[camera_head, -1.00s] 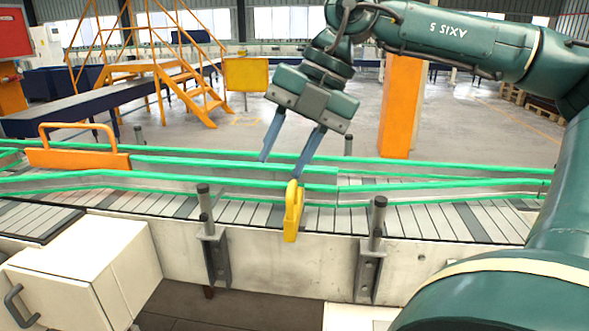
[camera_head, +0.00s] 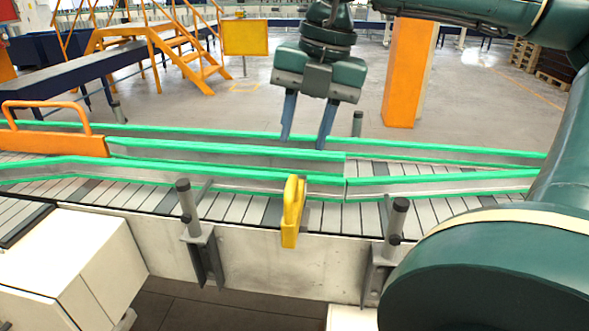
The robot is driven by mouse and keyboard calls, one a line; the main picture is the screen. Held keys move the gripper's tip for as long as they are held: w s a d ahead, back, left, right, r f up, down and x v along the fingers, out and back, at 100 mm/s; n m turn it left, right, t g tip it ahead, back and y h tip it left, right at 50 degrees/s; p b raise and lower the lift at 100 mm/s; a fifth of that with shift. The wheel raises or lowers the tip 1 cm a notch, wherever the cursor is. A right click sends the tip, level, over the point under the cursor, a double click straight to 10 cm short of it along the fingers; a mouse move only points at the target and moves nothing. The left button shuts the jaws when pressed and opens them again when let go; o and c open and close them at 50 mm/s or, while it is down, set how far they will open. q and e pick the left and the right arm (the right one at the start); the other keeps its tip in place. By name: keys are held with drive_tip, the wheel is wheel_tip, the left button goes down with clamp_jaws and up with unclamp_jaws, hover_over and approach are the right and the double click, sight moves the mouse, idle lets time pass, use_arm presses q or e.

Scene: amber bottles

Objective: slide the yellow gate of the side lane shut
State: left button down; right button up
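The yellow gate (camera_head: 292,212) is a small upright plate with a handle loop at the near side of the conveyor, by the near green-edged rail. My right gripper (camera_head: 305,143) hangs above the lane behind the gate, with its two blue-grey fingers pointing down. The fingers are spread apart with nothing between them. They are beyond the gate and do not touch it. My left gripper does not show.
Green-topped rails (camera_head: 240,150) run along the conveyor. An orange handled gate (camera_head: 55,143) stands across the lane at left. Two dark posts on brackets (camera_head: 190,207) (camera_head: 396,218) flank the yellow gate. A white box (camera_head: 70,265) is at lower left.

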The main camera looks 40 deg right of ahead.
sight(292, 181)
drive_tip(key=f, duration=0.2)
drive_tip(key=w+f, duration=0.1)
drive_tip(key=f, duration=0.2)
drive_tip(key=a+f, duration=0.1)
drive_tip(key=f, duration=0.1)
drive_tip(key=shift+w+f, duration=0.15)
drive_tip(key=shift+f, duration=0.25)
drive_tip(key=shift+c, duration=0.3)
clamp_jaws()
